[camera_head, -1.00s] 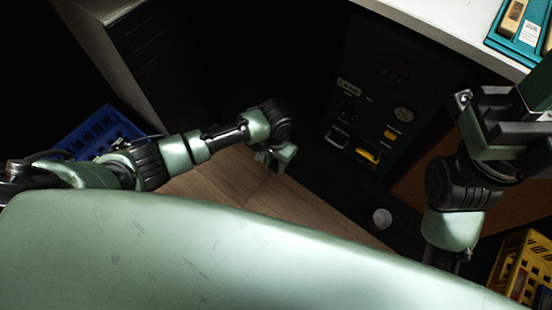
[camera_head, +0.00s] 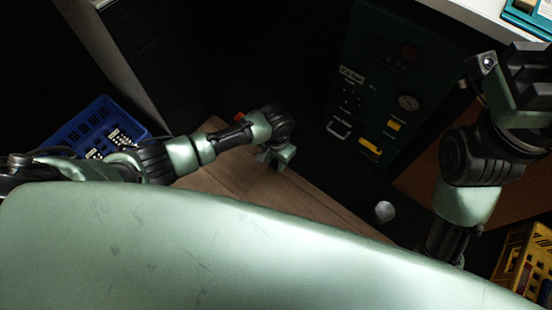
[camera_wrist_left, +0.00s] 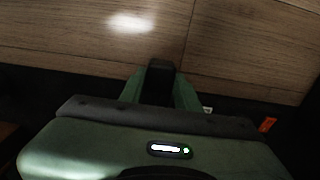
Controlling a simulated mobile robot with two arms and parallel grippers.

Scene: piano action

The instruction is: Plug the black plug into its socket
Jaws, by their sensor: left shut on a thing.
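The plug points away from the wrist, toward the wood surface. In the head view the plug is hidden by the gripper and shadow. I cannot make out its socket with certainty. My right gripper (camera_head: 525,85) is at the right edge, partly cut off, so its fingers are unclear.
The dark green machine (camera_head: 375,85) has a gauge, labels and yellow parts. A blue crate (camera_head: 75,130) stands at left, a yellow crate (camera_head: 515,265) at lower right. A small pale round object (camera_head: 384,211) lies below the machine. A white worktop (camera_head: 470,14) is at top right.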

